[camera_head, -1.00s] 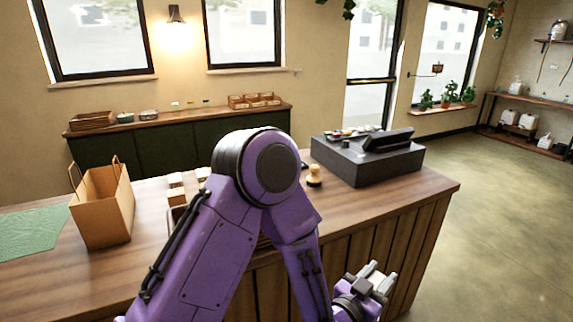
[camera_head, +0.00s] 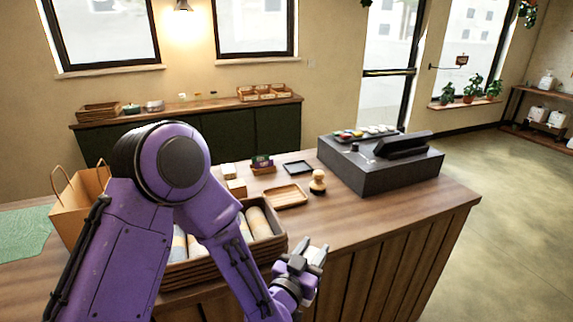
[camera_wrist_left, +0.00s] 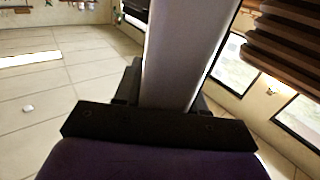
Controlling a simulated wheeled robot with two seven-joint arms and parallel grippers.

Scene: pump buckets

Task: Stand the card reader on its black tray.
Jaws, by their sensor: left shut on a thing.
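The black tray (camera_head: 298,167) is a small flat dark tray lying on the wooden counter, left of the black cash register, and it looks empty. My left gripper (camera_head: 308,261) is low in front of the counter, right of the basket, apart from the tray and below it in the picture. It is shut on a pale grey, slab-like thing, which I take to be the card reader; it fills the middle of the left wrist view (camera_wrist_left: 185,55). Its screen or keys do not show. My right gripper is not in view.
The cash register (camera_head: 380,163) stands right of the tray. A wooden tray (camera_head: 286,196), a stamp (camera_head: 318,182), a card holder (camera_head: 262,165) and a basket of rolled goods (camera_head: 262,226) are nearby. A paper bag (camera_head: 75,205) stands left, partly behind my arm.

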